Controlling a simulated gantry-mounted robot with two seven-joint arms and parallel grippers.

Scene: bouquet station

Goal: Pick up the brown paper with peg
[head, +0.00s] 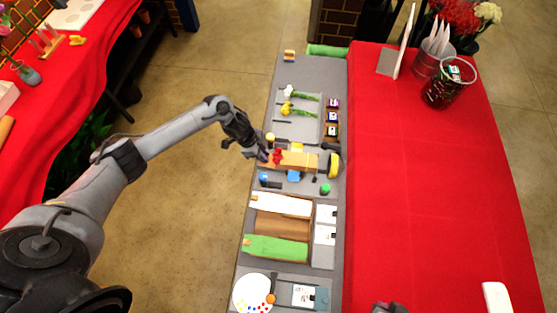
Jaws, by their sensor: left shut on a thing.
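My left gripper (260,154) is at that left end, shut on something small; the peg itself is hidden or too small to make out. A darker brown sheet or bare slot (282,226) lies between a white paper (282,204) and a green paper (276,247), which have small tan pegs at their left ends. A dark part at the bottom edge seems to be my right gripper (388,308); its fingers are not clear.
A yellow curved item (334,164) stands at the tan paper's right end. Blue and green small items lie just below. A tray (285,128) with flowers is above. The red-covered table (430,200) at right is mostly clear, with a dark basket (445,93) at its back.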

